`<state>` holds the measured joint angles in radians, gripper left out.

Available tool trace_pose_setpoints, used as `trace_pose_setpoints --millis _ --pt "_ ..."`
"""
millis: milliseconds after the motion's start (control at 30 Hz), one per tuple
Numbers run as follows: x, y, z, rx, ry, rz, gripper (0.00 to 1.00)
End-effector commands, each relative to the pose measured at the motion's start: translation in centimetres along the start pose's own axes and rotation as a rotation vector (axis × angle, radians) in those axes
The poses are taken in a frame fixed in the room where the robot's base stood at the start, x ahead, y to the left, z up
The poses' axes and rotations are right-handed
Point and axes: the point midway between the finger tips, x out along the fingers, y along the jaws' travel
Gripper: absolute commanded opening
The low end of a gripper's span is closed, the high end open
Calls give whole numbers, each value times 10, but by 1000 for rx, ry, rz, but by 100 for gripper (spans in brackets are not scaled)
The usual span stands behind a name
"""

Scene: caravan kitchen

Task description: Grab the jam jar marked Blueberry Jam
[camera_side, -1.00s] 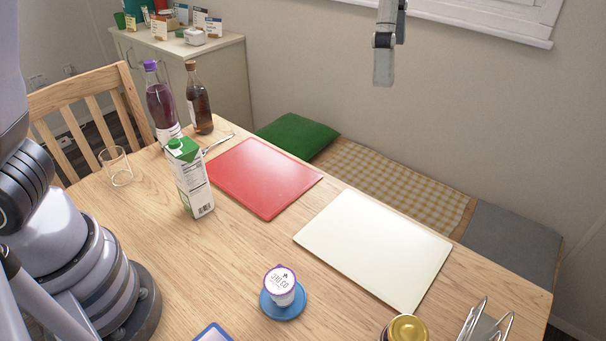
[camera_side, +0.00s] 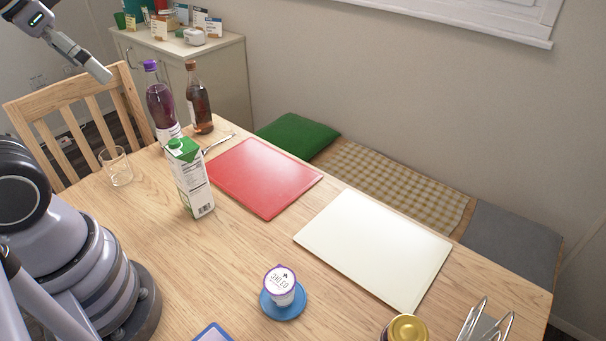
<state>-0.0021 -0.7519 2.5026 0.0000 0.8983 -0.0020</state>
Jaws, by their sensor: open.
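A jar with a gold lid (camera_side: 407,329) stands at the front edge of the table, cut off by the bottom of the picture. Its label is not visible, so I cannot tell whether it is Blueberry Jam. My gripper (camera_side: 98,70) is at the upper left, above the chair back and far from the jar. It is open and nothing shows in it; its fingers are small and seen edge-on.
A metal rack (camera_side: 486,322) stands right of the jar. A yogurt cup (camera_side: 281,281) sits on a blue coaster (camera_side: 283,311). A carton (camera_side: 192,180), two bottles (camera_side: 160,100), and a glass (camera_side: 117,167) stand left. Red (camera_side: 262,178) and white (camera_side: 375,248) boards lie flat.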

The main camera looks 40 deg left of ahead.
Motion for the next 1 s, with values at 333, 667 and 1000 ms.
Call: trace_pose_setpoints --millis 333,667,1000 --pt "9 -1 -15 42 11 -13 96" --pt "120 42 -129 489 189 -3 96" --pt "258 197 -122 973 412 425 96"
